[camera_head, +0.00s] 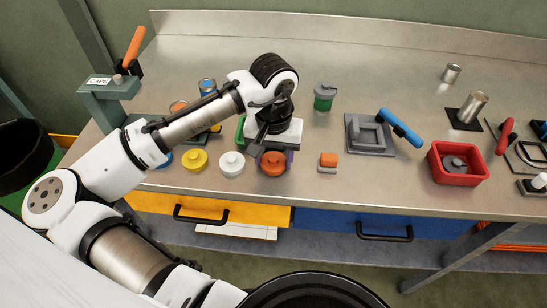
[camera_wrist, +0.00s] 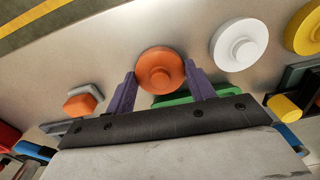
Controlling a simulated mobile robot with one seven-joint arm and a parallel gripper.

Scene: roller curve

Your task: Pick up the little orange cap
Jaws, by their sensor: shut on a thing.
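The orange cap (camera_head: 273,162) is a round disc with a small knob on top, near the front edge of the metal bench in the head view. It also shows in the wrist view (camera_wrist: 160,70), between the two purple fingers of my gripper (camera_wrist: 159,77). The fingers flank it left and right, and my gripper is shut on it. I cannot tell whether the cap touches the bench or is slightly raised. In the head view, my wrist stands just behind the cap and hides most of the fingers.
A white cap (camera_head: 231,164) and a yellow cap (camera_head: 194,160) sit left of the orange one; a blue cap (camera_head: 163,158) is partly hidden. A small orange-and-grey block (camera_head: 328,161) stands to the right. A red tray (camera_head: 433,164) lies farther right. The bench's back middle is clear.

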